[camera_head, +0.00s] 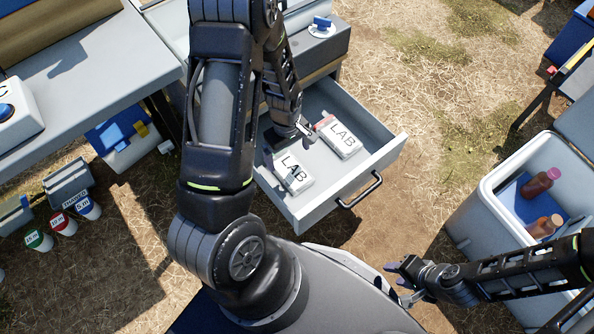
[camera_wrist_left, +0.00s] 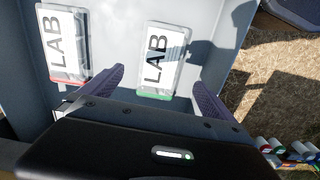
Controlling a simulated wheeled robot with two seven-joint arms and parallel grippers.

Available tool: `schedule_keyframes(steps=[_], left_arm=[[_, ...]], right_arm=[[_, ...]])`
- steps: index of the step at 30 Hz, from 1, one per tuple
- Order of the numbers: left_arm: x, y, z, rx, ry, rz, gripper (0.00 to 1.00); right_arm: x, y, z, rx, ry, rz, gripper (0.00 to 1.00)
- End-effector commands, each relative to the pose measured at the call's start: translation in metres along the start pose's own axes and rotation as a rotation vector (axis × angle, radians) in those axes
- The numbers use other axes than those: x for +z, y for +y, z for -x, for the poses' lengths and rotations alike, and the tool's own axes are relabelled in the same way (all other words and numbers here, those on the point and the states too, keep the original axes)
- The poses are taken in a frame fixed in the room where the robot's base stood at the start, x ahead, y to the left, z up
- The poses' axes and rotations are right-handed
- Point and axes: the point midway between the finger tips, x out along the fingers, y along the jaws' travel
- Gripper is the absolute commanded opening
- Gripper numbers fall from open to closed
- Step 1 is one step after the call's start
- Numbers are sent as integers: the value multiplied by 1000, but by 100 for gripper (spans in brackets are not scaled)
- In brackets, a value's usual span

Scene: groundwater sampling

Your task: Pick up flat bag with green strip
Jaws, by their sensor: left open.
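The flat white LAB bag with the green strip (camera_wrist_left: 163,58) lies in the open drawer, its green strip at the end towards my left gripper (camera_wrist_left: 159,78). In the head view this bag (camera_head: 293,176) is the nearer left one, and its strip cannot be made out. My left gripper (camera_head: 287,145) is open over the drawer, its fingers spread to either side of the strip end, with nothing held. A second LAB bag with a red strip (camera_head: 341,139) lies to the right; it also shows in the left wrist view (camera_wrist_left: 65,45). My right gripper (camera_head: 397,284) is open and empty, away from the drawer.
The grey drawer (camera_head: 385,155) has raised walls and a dark front handle (camera_head: 358,190). A white cooler (camera_head: 480,215) with reddish-brown bottles (camera_head: 541,182) stands at the right. Several lidded sample cups (camera_head: 63,224) stand on the ground at the left. Dry grass lies between.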

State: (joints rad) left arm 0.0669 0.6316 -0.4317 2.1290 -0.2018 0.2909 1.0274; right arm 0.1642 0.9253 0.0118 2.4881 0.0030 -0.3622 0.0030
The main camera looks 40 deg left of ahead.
Motion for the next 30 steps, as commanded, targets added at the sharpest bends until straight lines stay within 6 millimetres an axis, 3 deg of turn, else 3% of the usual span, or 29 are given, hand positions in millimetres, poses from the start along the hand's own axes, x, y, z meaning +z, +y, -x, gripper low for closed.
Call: schedule_keyframes(steps=[2, 12, 21, 30], left_arm=[[-8, -1, -5, -5, 8, 31, 100], [-11, -2, -2, -9, 11, 47, 100], [-10, -3, -29, -10, 10, 46, 100], [-11, -2, -29, -9, 11, 46, 100]], right_arm=[[0, 4, -9, 0, 1, -1, 36], [0, 3, -7, 0, 1, -1, 36], [-3, 9, -17, 3, 7, -4, 36], [-3, 9, -16, 4, 8, -5, 36]])
